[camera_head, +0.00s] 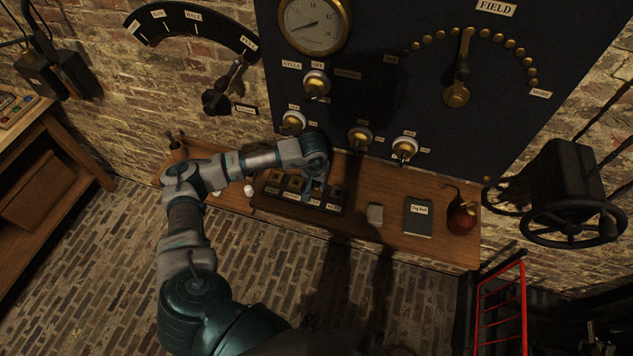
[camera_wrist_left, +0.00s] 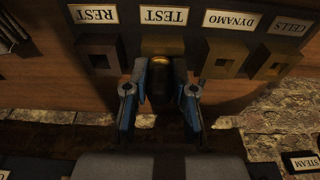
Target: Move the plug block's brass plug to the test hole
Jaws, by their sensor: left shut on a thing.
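The plug block (camera_head: 285,207) lies on the wooden shelf, with brass sockets and the labels CELLS, DYNAMO, TEST and REST. In the left wrist view, the label TEST (camera_wrist_left: 164,16) stands beside the socket in front of my left gripper (camera_wrist_left: 160,78). The gripper is shut on the brass plug (camera_wrist_left: 160,64), which shows dimly between the blue fingers at the TEST position. How deep the plug sits is hidden. My right gripper is not in view.
Brass knobs (camera_head: 359,138) project from the dark panel (camera_head: 400,95) above. White round pieces (camera_head: 249,190) lie left of the block.

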